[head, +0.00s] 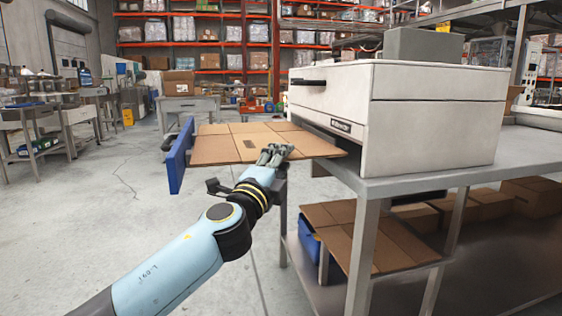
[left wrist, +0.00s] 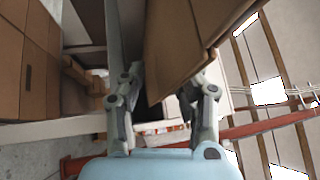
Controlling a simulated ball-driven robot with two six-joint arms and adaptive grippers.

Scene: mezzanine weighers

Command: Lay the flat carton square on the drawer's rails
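The flat carton (head: 228,148) is a brown, creased sheet. It lies about level between the drawer's blue front (head: 178,157) and the pale machine (head: 435,115), with its right end by the machine's opening. The drawer stands pulled out to the left. The carton covers its rails, so I cannot tell whether it rests on them or is square. My left gripper (head: 276,154) is at the carton's near edge. In the left wrist view the carton (left wrist: 180,50) passes between the fingers, which look shut on it; one fingertip is hidden behind it. My right gripper is in neither view.
The machine stands on a grey bench (head: 400,184). More flat cartons (head: 375,245) lie on the shelf below, beside a blue object (head: 308,238). Several brown boxes (head: 490,204) stand further right. The floor (head: 100,220) to the left is clear.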

